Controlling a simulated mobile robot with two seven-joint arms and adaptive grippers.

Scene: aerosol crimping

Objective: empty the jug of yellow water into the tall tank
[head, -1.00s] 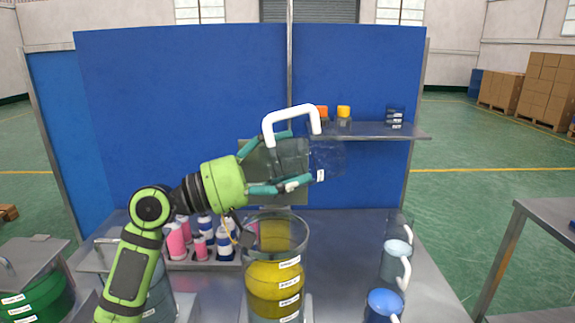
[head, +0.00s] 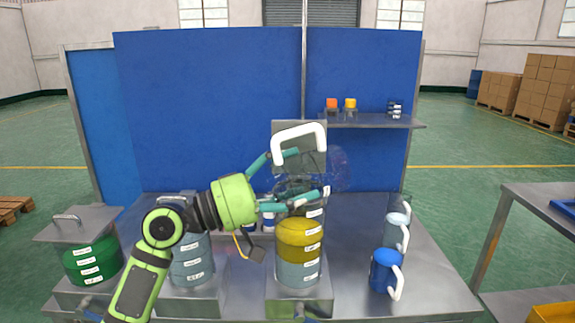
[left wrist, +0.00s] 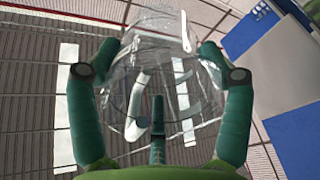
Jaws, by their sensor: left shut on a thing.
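My left gripper (head: 310,172) is shut on a clear jug (head: 338,166) with a white handle on top. The jug lies tilted on its side, its handle up, above the tall tank (head: 298,273). I see no yellow water in it. The tall tank stands in the middle of the table with yellow water (head: 298,238) over a pale grey lower part. My arm and the jug hide part of its rim. In the left wrist view the gripper fingers (left wrist: 160,75) close around the clear jug (left wrist: 165,50). My right gripper is not in view.
A green tank (head: 92,262) and a grey-blue tank (head: 192,268) stand to the left. A blue jug (head: 385,272) and a pale blue jug (head: 396,232) stand to the right. A shelf (head: 375,122) with small items hangs behind. Table between tank and jugs is clear.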

